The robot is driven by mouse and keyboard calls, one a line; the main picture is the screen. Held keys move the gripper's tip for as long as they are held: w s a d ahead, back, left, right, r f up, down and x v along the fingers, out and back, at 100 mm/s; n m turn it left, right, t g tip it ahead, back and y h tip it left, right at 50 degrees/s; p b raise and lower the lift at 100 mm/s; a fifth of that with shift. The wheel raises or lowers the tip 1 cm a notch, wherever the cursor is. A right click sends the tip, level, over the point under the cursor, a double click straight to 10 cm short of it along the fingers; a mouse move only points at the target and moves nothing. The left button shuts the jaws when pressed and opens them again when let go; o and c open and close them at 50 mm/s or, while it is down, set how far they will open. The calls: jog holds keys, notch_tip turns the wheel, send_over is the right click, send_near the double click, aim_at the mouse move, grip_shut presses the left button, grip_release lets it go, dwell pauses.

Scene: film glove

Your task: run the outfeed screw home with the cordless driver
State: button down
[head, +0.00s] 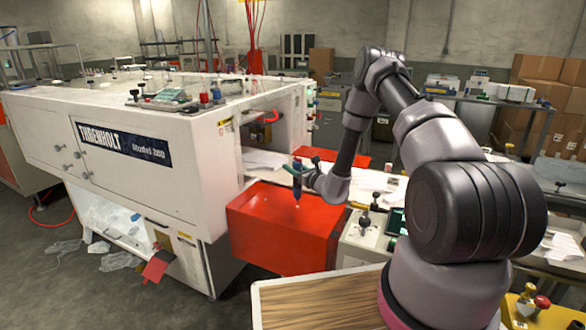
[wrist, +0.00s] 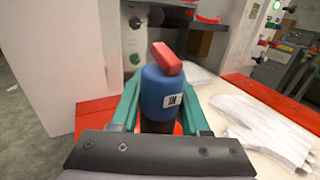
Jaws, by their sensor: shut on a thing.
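The cordless driver (head: 297,181) is a dark blue tool held upright, bit end down, over the red outfeed cover (head: 270,235). In the wrist view it shows as a blue body (wrist: 163,90) with a red block on top and a small white label. My gripper (head: 304,171) is shut on it; in the wrist view its teal fingers (wrist: 160,103) press on both sides. A small pale spot, possibly the screw (head: 297,206), lies just below the driver on the red cover. I cannot tell whether the bit touches it. The driver hides its own bit in the wrist view.
Flat white gloves or film (wrist: 262,125) lie on the white bed at right. A wooden-topped surface (head: 315,305) is in front.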

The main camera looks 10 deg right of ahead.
jog(key=shift+f, duration=0.6)
dwell(1.7)
jog(key=shift+r, duration=3)
